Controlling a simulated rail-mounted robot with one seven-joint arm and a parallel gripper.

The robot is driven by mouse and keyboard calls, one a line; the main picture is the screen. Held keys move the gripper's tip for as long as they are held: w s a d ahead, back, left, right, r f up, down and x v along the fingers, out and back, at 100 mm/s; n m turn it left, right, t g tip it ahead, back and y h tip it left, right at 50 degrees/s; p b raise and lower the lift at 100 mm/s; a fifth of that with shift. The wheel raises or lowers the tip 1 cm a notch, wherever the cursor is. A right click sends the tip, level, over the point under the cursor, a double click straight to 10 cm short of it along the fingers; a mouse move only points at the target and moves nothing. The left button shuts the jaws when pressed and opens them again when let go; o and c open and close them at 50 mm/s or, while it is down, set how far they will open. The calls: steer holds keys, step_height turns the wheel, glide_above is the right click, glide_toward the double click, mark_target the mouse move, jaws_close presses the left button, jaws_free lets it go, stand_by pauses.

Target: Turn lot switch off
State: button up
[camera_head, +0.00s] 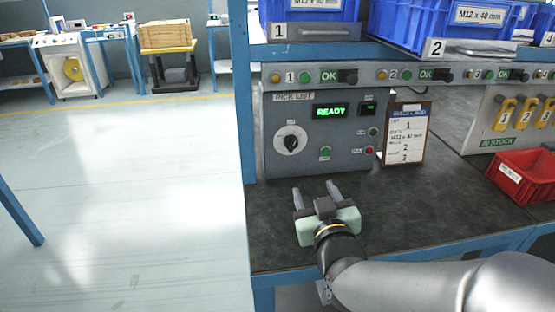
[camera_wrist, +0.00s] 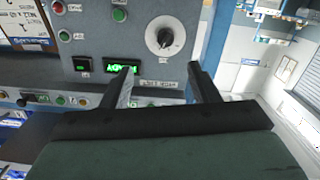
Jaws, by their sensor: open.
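A grey control panel (camera_head: 345,150) labelled "PICK LIST" stands at the back of the bench. A black rotary knob on a round white dial (camera_head: 290,141) sits at its left; it appears to be the lot switch, but its small label is unreadable. The knob points roughly upright. The dial also shows at the top of the wrist view (camera_wrist: 165,36), which sees the panel upside down. A green display (camera_head: 331,111) reads "READY". My gripper (camera_head: 315,190) is open and empty, in front of and below the dial, apart from the panel. Its fingers (camera_wrist: 160,70) point towards the panel.
Small green and red buttons (camera_head: 369,150) sit on the panel's right. A clipboard (camera_head: 405,133) stands beside it. Blue bins (camera_head: 310,10) stand on the shelf above a row of buttons. A red bin (camera_head: 525,175) is at the right. The dark bench top (camera_head: 430,215) is largely clear.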

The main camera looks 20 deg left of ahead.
steer(key=a, duration=0.1)
steer(key=p, duration=0.6)
glide_toward(293, 148)
steer(key=shift+t, duration=0.3)
steer(key=x, duration=0.9)
steer(key=shift+w+a+f, duration=0.2)
steer(key=shift+b, duration=0.3)
steer(key=c, duration=1)
